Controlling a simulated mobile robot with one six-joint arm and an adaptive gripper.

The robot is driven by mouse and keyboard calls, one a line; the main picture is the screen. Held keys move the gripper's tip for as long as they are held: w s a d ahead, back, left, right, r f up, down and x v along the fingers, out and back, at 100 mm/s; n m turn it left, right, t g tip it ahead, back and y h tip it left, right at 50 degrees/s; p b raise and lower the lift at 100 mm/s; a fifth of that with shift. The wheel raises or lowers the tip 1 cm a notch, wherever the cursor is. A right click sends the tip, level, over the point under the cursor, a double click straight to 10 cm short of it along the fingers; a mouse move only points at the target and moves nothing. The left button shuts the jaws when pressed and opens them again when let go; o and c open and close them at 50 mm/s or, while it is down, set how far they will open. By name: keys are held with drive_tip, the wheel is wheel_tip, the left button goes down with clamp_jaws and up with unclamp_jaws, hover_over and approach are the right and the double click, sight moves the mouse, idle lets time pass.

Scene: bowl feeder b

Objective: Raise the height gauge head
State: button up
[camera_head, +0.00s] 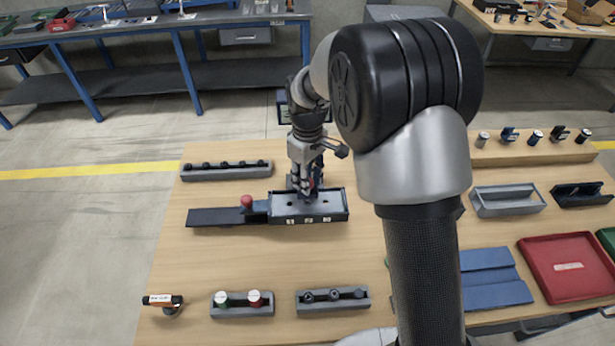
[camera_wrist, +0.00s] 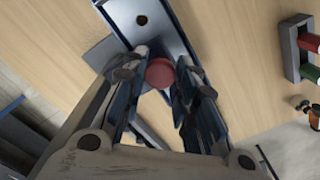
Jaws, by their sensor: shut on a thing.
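My gripper (camera_head: 308,186) points down over a blue-grey tray (camera_head: 338,217) with small labels on its front. In the wrist view my fingertips (camera_wrist: 161,78) are closed on either side of a round red part (camera_wrist: 159,73). A bit of red also shows between the fingers in the head view. Whether this red part is the height gauge head is unclear, and what stands under it is hidden by my fingers. The tray (camera_wrist: 172,22) also shows in the wrist view.
A grey rack (camera_head: 226,172) lies behind the tray. Two racks (camera_head: 243,311) (camera_head: 333,305) and an orange-black tool (camera_head: 162,300) lie in front. Blue mats (camera_head: 493,278), a red tray (camera_head: 572,266) and a grey bin (camera_head: 508,203) are at right. My arm hides the middle right.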

clamp_jaws()
wheel_tip(320, 180, up, 6)
drive_tip(key=p, duration=0.4)
drive_tip(key=shift+w+r+p, duration=0.1)
drive_tip(key=shift+r+p, duration=0.05)
drive_tip(key=shift+p, duration=0.25)
drive_tip(key=shift+w, duration=0.1)
drive_tip(key=shift+o, duration=1.8)
unclamp_jaws()
drive_tip(key=o, duration=0.4)
drive_tip(key=shift+c, duration=0.2)
drive_tip(key=shift+s, duration=0.2)
